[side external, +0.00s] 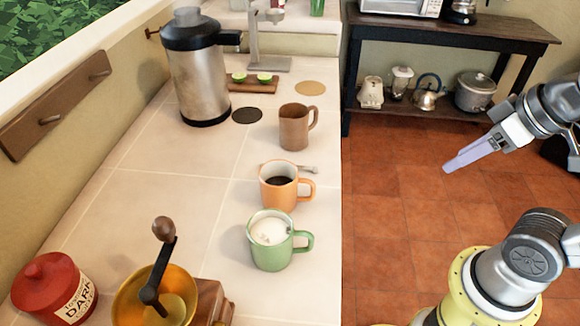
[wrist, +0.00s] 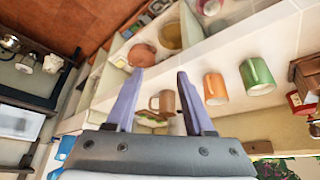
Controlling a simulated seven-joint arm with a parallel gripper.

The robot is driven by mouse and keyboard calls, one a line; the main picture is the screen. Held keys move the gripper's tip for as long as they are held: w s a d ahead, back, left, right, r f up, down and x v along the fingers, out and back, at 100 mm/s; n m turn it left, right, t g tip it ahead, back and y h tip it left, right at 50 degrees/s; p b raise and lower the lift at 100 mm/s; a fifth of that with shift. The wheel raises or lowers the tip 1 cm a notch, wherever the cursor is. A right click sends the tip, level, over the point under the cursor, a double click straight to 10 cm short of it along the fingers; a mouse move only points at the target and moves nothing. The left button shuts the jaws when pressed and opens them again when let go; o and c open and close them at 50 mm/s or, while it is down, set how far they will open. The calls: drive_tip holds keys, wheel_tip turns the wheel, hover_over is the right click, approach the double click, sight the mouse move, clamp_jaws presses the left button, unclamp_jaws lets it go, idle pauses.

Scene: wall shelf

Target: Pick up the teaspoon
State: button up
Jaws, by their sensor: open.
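The metal teaspoon (side external: 307,169) lies on the tiled counter in the side view, just behind the orange mug (side external: 286,187); that mug partly hides it. A brown mug (side external: 294,127) stands farther back, beyond the spoon. My gripper (side external: 452,168) is open and empty, off the counter to the right, above the red floor. In the wrist view its two fingers (wrist: 158,78) are spread apart, with the brown mug (wrist: 163,102) showing between them. I cannot make out the teaspoon in the wrist view.
A green mug (side external: 272,241) with white contents stands in front of the orange mug, which holds dark liquid. A coffee grinder (side external: 160,292) and red canister (side external: 52,287) are at the front left. A metal urn (side external: 197,75) stands at the back. The left-middle counter is clear.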

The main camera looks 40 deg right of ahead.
drive_tip(key=c, duration=0.5)
